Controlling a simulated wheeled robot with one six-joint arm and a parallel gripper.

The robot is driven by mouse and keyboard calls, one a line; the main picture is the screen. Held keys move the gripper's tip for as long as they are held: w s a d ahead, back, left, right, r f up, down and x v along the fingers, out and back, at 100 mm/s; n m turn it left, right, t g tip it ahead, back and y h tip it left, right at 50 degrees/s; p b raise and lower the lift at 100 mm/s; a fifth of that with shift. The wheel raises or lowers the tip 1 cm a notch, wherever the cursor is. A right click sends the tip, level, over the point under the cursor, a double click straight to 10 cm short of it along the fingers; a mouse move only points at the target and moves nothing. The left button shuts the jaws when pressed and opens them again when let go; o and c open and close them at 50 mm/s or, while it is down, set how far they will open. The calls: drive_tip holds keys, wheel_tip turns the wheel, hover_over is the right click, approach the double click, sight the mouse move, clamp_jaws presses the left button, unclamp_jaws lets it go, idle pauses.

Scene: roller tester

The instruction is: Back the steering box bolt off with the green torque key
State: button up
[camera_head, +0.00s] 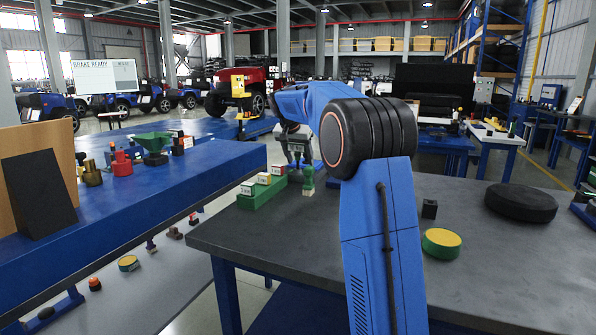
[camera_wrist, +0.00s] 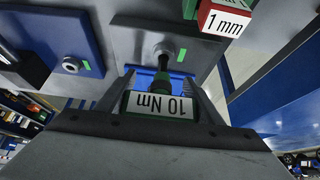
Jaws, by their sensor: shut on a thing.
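My gripper (camera_wrist: 160,92) is shut on the green torque key (camera_wrist: 178,75), whose white label reads "10 Nm" and appears upside down in the wrist view. The key's dark shaft points at a round metal bolt head (camera_wrist: 163,50) on a grey plate with a green mark beside it. The shaft overlaps the head in the picture; I cannot tell whether they touch. A second bolt-like fitting (camera_wrist: 72,64) with a green mark is to the left. In the head view my gripper (camera_head: 298,160) is small, partly behind my arm, over the far side of the grey table.
A green rack (camera_head: 262,195) with several labelled blocks stands on the grey table (camera_head: 300,240), with a small green piece (camera_head: 308,180) beside it. A "1 mm" block (camera_wrist: 224,20) is near the plate. A black disc (camera_head: 521,202) and green-yellow puck (camera_head: 441,243) lie right.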

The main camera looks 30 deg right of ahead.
drive_tip(key=n, duration=0.1)
drive_tip(key=n+t+y, duration=0.1)
drive_tip(key=n, duration=0.1)
drive_tip(key=n+y, duration=0.1)
drive_tip(key=n, duration=0.1)
drive_tip(key=shift+w+a+f+t, duration=0.1)
drive_tip(key=shift+w+a+t, duration=0.15)
drive_tip(key=shift+a+t, duration=0.15)
idle(0.3)
drive_tip(key=n, duration=0.1)
drive_tip(key=n+y, duration=0.1)
drive_tip(key=n, duration=0.1)
drive_tip(key=n+y, duration=0.1)
drive_tip(key=shift+a+f+t, duration=0.1)
drive_tip(key=shift+a+t, duration=0.15)
drive_tip(key=shift+t, duration=0.05)
drive_tip(key=shift+a+n+y, duration=0.1)
drive_tip(key=shift+n+y, duration=0.2)
drive_tip(key=shift+n, duration=0.2)
drive_tip(key=n, duration=0.1)
drive_tip(key=n+y, duration=0.2)
drive_tip(key=shift+a+n, duration=0.25)
drive_tip(key=shift+n, duration=0.15)
drive_tip(key=shift+a+n+y, duration=0.15)
drive_tip(key=shift+n+y, duration=0.15)
drive_tip(key=shift+n, duration=0.4)
